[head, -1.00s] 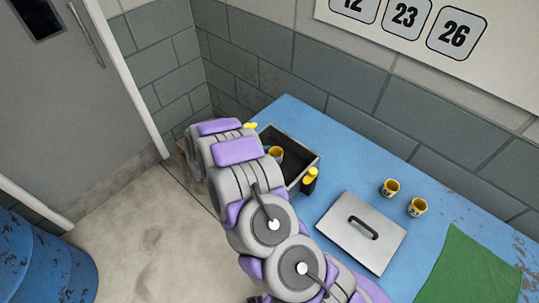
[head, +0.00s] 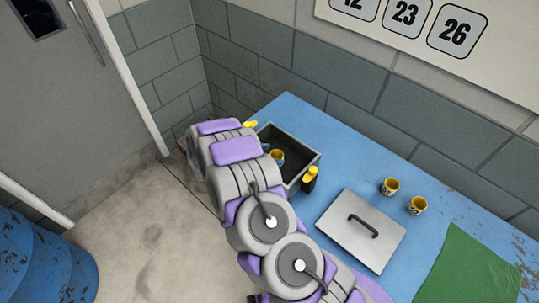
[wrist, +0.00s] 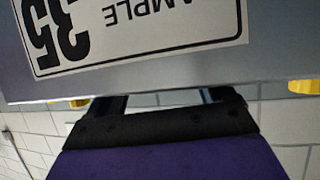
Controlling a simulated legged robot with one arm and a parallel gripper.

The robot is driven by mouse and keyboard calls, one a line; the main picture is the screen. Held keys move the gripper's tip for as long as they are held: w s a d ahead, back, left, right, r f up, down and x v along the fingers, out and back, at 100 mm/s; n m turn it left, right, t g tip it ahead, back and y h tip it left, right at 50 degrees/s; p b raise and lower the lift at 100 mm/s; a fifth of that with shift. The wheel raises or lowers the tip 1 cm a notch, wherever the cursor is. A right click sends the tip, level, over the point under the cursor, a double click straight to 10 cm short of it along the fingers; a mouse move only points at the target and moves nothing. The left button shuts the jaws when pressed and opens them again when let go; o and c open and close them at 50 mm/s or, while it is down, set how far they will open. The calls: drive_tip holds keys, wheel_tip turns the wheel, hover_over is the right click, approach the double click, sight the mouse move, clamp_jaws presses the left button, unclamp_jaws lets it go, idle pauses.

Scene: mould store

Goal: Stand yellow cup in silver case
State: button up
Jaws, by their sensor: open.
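The silver case (head: 314,163) stands open on the blue table, with a dark inside and yellow clasps on its ends. A yellow cup (head: 278,156) shows inside it, partly behind my arm; its base and footing are hidden. Two more yellow cups, one (head: 391,186) and another (head: 417,205), stand upright on the table right of the case. My gripper (wrist: 165,98) is open in the wrist view, its fingers apart. The case's labelled wall (wrist: 200,72) fills the upper wrist view and hides the fingertips. In the head view my arm hides the gripper.
A flat grey lid (head: 345,245) with a black handle lies on the blue table (head: 335,120) in front of the cups. A green mat (head: 470,265) lies at the right. A block wall runs behind the table. A blue drum (head: 45,265) stands at lower left.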

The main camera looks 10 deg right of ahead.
drive_tip(key=shift+r, duration=0.6)
drive_tip(key=p+v, duration=0.1)
drive_tip(key=v, duration=1.1)
drive_tip(key=shift+f, duration=0.1)
drive_tip(key=w+a+r+n+t+y, duration=0.3)
drive_tip(key=w+a+r+t+y, duration=0.2)
drive_tip(key=w+a+r+y, duration=0.5)
drive_tip(key=s+a+r+n+g+y, duration=0.1)
drive_tip(key=s+a+r+n+y, duration=0.2)
drive_tip(key=r, duration=0.4)
drive_tip(key=s+a+r+n+g+y, duration=0.1)
drive_tip(key=s+a+r+n+y, duration=0.1)
drive_tip(key=s+r+n+y, duration=0.35)
drive_tip(key=s+d+g+h, duration=0.2)
drive_tip(key=s+d, duration=0.6)
drive_tip(key=s, duration=0.5)
drive_tip(key=s+d+n+g+h, duration=0.1)
drive_tip(key=s+d+g, duration=0.3)
drive_tip(key=s+d, duration=0.5)
drive_tip(key=s+d+g+h, duration=0.4)
drive_tip(key=s+d, duration=0.4)
drive_tip(key=s, duration=0.9)
drive_tip(key=shift+s+d+r+n, duration=0.2)
drive_tip(key=shift+d+r+n, duration=0.05)
drive_tip(key=shift+r+n, duration=0.1)
